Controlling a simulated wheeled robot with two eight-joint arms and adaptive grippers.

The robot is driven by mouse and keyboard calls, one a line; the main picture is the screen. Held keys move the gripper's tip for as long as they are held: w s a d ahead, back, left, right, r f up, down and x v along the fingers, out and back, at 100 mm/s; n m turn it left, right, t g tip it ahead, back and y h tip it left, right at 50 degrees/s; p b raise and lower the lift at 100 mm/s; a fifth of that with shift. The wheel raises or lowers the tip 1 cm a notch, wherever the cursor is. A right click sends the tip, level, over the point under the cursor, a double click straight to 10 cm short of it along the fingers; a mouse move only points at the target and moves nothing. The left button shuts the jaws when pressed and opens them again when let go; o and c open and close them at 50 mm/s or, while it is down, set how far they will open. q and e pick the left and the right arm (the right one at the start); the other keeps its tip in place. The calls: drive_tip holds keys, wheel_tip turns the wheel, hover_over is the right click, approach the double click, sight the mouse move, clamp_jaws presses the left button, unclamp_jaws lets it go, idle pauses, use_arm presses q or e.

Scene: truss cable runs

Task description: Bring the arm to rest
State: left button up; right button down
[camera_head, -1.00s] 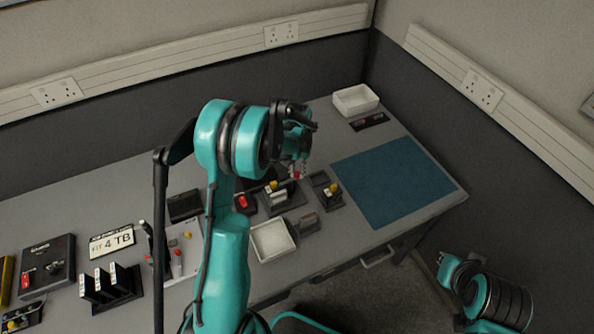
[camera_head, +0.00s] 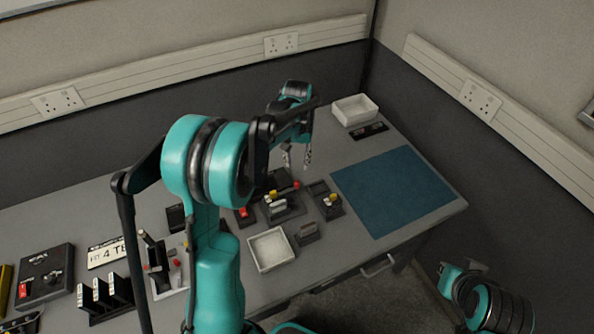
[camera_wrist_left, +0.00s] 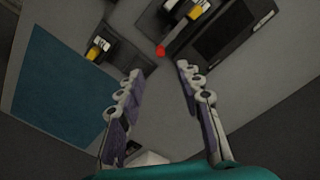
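My left gripper (camera_head: 298,157) hangs above the rear part of the bench, its two fingers apart with nothing between them. In the left wrist view my left gripper (camera_wrist_left: 158,95) is also spread open and empty, with grey bench top between the fingers. A small red part (camera_wrist_left: 160,50) shows beyond the fingertips there. My right arm (camera_head: 487,298) shows at the lower right, off the bench; its gripper cannot be made out.
A blue mat (camera_head: 393,192) covers the right of the bench. A white bin (camera_head: 355,109) stands behind it, and a white tray (camera_head: 271,249) lies near the front edge. Small dark fixtures (camera_head: 281,207) sit below my left gripper. A label reading "4 TB" (camera_head: 106,254) lies left.

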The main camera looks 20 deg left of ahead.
use_arm(q)
drive_tip(key=shift+r, duration=0.85)
drive_tip(key=s+d+r+m+t+b, duration=0.2)
drive_tip(key=s+d+r+t+b, duration=0.25)
drive_tip(key=s, duration=0.75)
drive_tip(key=s+d+f+t+b, duration=0.1)
drive_tip(key=s+d+f, duration=0.3)
drive_tip(key=s, duration=0.5)
drive_tip(key=shift+s+d+m+t, duration=0.3)
drive_tip(key=shift+d+m+t, duration=0.15)
drive_tip(key=shift+t, duration=0.4)
drive_tip(key=shift+a, duration=0.1)
